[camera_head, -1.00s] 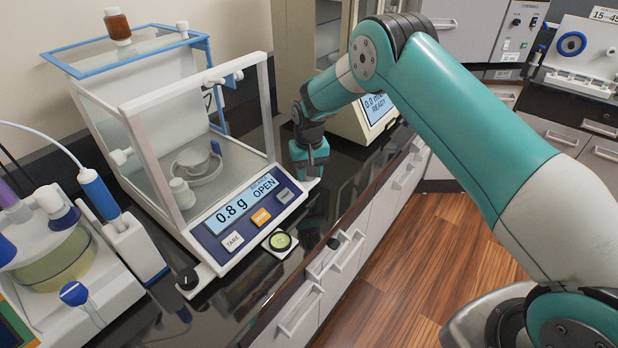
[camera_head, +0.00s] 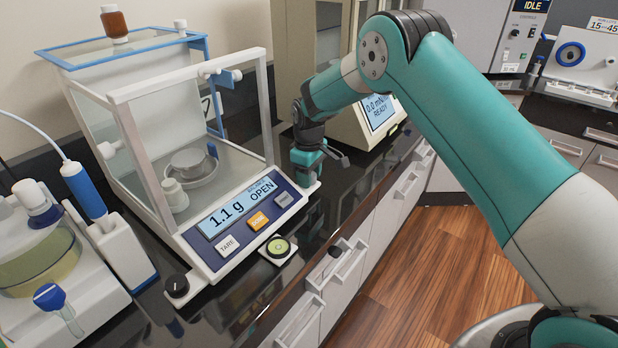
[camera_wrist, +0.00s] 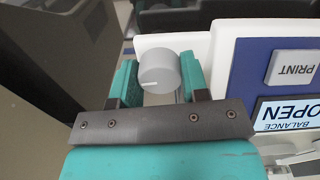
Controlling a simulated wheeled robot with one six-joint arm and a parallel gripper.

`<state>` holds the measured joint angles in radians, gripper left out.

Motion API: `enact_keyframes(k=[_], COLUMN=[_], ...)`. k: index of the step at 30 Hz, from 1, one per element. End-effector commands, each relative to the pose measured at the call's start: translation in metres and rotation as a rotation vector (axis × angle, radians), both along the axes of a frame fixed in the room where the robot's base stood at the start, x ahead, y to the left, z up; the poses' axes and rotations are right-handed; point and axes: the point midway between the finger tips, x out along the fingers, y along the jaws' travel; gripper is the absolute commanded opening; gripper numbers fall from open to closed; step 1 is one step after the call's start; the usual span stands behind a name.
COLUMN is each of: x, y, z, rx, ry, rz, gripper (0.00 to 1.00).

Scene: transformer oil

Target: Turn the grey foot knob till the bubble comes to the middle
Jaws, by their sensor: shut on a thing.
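The grey foot knob (camera_wrist: 158,72) with a white mark line sits between my gripper's fingers (camera_wrist: 158,78) in the wrist view, and the gripper is shut on it. In the head view my gripper (camera_head: 306,172) is down at the balance's front right corner, hiding the knob. The balance (camera_head: 248,218) reads 1.1 g and OPEN. The round bubble level (camera_head: 278,247), yellow-green, lies at its front edge. A bubble shows faintly near its centre, too small to place exactly.
A black knob (camera_head: 178,286) stands at the balance's front left corner. An instrument with a READY screen (camera_head: 378,108) stands close behind my arm. A glass vessel (camera_head: 40,255) and blue-handled tool (camera_head: 84,190) stand at left. The bench edge is close in front.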

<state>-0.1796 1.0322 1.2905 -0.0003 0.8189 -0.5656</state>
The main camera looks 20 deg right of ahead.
Motion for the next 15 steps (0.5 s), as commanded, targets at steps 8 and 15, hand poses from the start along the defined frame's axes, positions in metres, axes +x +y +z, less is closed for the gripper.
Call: enact_keyframes(k=[8, 15], x=[-0.0002, -0.0002], y=[-0.0007, -0.0008], z=[0.0003, 0.0006], rx=[-0.001, -0.001], ry=[0.001, 0.001], rz=[0.053, 0.057], gripper=[0.18, 0.18])
